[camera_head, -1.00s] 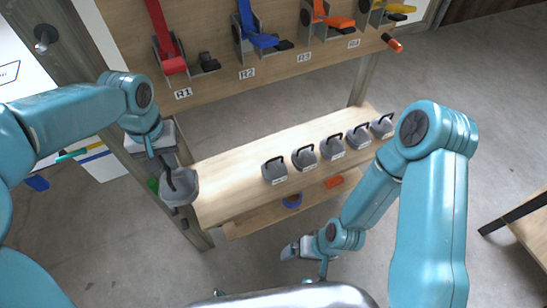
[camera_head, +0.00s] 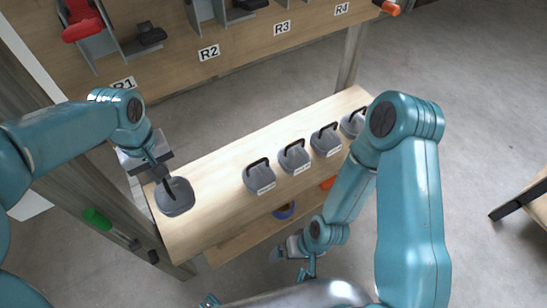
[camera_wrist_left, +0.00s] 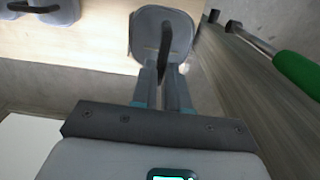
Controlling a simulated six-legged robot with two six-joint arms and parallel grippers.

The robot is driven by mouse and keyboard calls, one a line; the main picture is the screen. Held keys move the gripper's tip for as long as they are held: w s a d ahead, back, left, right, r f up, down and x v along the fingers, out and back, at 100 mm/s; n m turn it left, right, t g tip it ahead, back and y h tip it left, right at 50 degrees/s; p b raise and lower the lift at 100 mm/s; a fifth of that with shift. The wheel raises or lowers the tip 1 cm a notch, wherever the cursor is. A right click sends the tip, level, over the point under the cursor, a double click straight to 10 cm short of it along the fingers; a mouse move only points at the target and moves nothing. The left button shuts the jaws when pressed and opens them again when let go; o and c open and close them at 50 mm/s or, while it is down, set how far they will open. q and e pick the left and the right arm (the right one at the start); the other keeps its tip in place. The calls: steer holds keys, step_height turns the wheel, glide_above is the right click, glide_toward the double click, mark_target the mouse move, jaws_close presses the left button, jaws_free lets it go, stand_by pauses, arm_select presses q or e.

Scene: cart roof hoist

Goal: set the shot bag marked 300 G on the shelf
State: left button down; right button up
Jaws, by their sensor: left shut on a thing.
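A grey shot bag (camera_head: 168,203) with a dark loop handle is at the left end of the wooden shelf (camera_head: 217,166). My left gripper (camera_head: 163,180) is shut on its handle. The left wrist view shows the fingers (camera_wrist_left: 163,88) on the handle of the bag (camera_wrist_left: 148,35). No marking on this bag is readable. Whether the bag touches the shelf is hard to tell. Several similar bags with white labels, such as this one (camera_head: 260,178), stand in a row along the shelf; their labels are too small to read. My right gripper (camera_head: 290,252) hangs low in front of the shelf, its jaws unclear.
A backboard with labels R1 to R4 (camera_head: 209,52) and coloured levers stands behind the shelf. A green-handled tool (camera_head: 98,219) is on the left post. Shelf space between the held bag and the row is clear.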

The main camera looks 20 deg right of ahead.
mark_target(174, 193)
arm_select(q)
steer(key=shift+w+f, duration=0.2)
step_height(174, 193, down, 5)
steer(key=shift+s+r+b, duration=0.15)
steer(key=shift+r+b, duration=0.05)
steer(key=shift+b, duration=0.4)
step_height(174, 193, down, 6)
steer(key=shift+r+b, duration=0.2)
steer(key=shift+b, duration=0.3)
arm_select(e)
steer(key=shift+w+a+f, duration=0.1)
steer(key=shift+w+f, duration=0.1)
steer(key=shift+f, duration=1)
arm_select(q)
steer(key=shift+f, duration=0.1)
steer(key=c, duration=1.1)
jaws_free()
arm_select(e)
steer(key=shift+f, duration=0.15)
